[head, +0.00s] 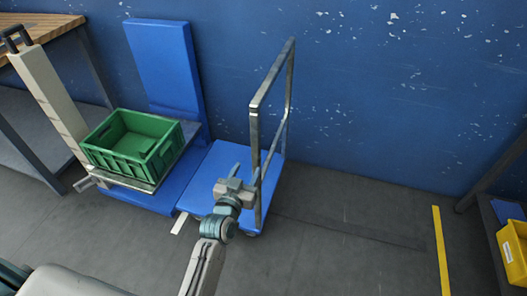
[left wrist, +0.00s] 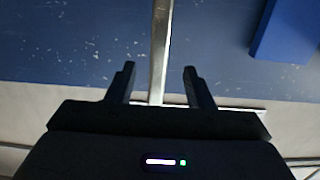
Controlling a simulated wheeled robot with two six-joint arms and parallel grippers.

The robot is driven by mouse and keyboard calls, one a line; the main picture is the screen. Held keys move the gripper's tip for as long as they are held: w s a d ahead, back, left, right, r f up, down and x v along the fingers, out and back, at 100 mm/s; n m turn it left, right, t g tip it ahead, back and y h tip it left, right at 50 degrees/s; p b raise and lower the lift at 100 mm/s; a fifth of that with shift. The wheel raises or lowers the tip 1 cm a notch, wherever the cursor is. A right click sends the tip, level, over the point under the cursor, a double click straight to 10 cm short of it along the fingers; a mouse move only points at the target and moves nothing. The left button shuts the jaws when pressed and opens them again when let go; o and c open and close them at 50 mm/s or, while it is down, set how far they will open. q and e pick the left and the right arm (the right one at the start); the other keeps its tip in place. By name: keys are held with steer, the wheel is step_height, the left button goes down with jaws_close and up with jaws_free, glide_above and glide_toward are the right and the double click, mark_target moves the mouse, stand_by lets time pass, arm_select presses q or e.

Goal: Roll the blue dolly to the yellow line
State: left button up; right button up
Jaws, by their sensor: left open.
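The blue dolly (head: 204,181) stands on the floor by the blue wall, with a flat blue deck and an upright metal handle frame (head: 254,142) at its right end. My left gripper (head: 246,173) is open at the near post of that handle, low above the deck. In the left wrist view a metal post (left wrist: 161,45) runs down between the two open fingers (left wrist: 158,80); I cannot tell whether they touch it. The yellow line (head: 440,250) is on the floor at the right, well apart from the dolly. My right gripper is not in view.
A green crate (head: 129,168) sits on a stand left of the dolly, with a tall blue panel (head: 165,70) behind. A wooden table (head: 45,25) is at far left. A yellow bin (head: 513,250) is at far right. The floor between dolly and line is clear.

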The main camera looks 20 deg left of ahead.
mark_target(257, 143)
arm_select(q)
steer(key=shift+t, duration=0.3)
steer(key=w, duration=0.3)
steer(key=w+r, duration=0.1)
steer(key=w, duration=0.3)
steer(key=w+r+p, duration=0.1)
steer(key=w, duration=0.3)
steer(key=shift+d+r, duration=0.1)
steer(key=shift+d, duration=0.15)
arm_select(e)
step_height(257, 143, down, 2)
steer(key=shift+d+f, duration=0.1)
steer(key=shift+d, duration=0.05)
arm_select(q)
steer(key=c, duration=0.6)
jaws_close()
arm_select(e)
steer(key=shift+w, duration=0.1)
